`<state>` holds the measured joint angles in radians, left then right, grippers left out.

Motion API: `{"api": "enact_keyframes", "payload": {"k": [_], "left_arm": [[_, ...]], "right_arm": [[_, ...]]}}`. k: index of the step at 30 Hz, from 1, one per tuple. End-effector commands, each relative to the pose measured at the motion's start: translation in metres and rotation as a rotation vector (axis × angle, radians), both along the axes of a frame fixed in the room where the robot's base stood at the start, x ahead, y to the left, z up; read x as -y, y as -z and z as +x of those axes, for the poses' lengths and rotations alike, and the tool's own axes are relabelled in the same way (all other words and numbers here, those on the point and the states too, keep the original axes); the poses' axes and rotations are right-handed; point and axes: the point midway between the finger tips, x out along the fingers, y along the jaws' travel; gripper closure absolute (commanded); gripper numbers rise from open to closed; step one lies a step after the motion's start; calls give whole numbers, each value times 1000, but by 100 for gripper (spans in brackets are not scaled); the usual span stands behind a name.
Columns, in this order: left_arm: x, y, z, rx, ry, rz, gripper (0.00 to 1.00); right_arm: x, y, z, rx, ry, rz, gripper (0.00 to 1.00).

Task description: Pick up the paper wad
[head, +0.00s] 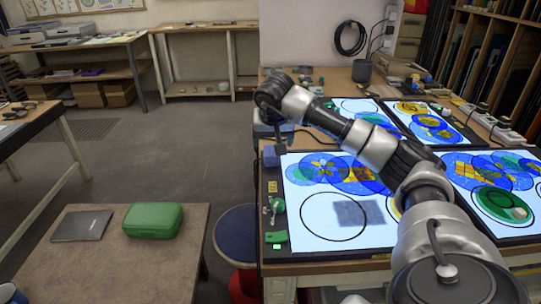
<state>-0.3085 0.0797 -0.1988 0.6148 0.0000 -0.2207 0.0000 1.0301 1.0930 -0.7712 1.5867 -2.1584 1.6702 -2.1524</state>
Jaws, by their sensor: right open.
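A small pale lump (519,213), which looks like the paper wad, lies on the green glass disc at the far right of the lit table. My right arm reaches from the lower right across the lit panels. My right gripper (280,149) points down at the left edge of the table, far to the left of the lump. It is open, but its fingers are small and dark here. A small blue-purple block (271,156) is close beside it; I cannot tell whether they touch. My left gripper is out of view.
Lit panels (300,218) with painted blue and yellow discs cover the worktable. A green case (153,220) and a dark flat item (82,226) lie on the low table at left. A blue-topped stool (237,235) stands between the tables. Open floor lies behind.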

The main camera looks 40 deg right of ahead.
Motion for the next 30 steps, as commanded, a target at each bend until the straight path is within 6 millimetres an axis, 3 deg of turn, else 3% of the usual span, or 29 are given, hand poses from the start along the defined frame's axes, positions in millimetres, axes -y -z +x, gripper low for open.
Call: {"api": "enact_keyframes", "payload": {"k": [5,13,22,30], "left_arm": [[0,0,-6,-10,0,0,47],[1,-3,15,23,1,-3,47],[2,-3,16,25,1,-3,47],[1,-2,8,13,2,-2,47]], "right_arm": [[2,14,4,-2,0,1,21],[9,50,14,-1,0,2,21],[11,54,15,1,0,0,21],[11,54,15,0,-1,0,63]]}}
